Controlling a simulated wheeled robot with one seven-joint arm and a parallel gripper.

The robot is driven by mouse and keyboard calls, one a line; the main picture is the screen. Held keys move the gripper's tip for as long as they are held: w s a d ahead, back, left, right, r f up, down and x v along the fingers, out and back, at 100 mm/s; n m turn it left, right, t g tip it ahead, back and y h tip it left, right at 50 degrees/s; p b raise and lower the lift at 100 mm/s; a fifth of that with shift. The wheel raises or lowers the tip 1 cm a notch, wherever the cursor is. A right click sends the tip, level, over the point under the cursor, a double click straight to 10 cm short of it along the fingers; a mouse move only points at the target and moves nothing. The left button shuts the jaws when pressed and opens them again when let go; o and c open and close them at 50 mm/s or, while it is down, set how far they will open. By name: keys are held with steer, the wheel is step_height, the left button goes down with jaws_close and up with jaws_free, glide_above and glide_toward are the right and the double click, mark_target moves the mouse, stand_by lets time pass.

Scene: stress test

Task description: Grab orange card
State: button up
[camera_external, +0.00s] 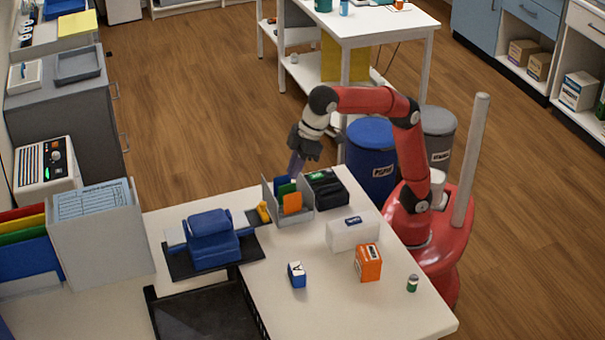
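An orange card (292,203) stands upright in a grey holder (304,213) at the far side of the white table. A green card (286,188) and a blue card (281,183) stand behind it in the same holder. My gripper (296,165) points down just above and behind the holder, close to the blue card. The gap between its fingertips is too small and dark to see, so I cannot tell whether it is open or shut. The orange card is apart from my gripper.
A black case (327,190) stands right of the holder, and a yellow item (263,211) lies left of it. A white box (352,233), an orange box (368,263), a blue block (297,274) and a blue device (212,237) stand nearby.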

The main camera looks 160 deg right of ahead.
mark_target(290, 201)
steer(key=f, duration=0.3)
steer(key=w+f+b, duration=0.1)
steer(key=f, duration=0.7)
steer(key=shift+w+d+f, duration=0.2)
steer(key=shift+d+f, duration=0.05)
steer(key=shift+d, duration=0.15)
jaws_close()
steer(key=shift+r, duration=0.2)
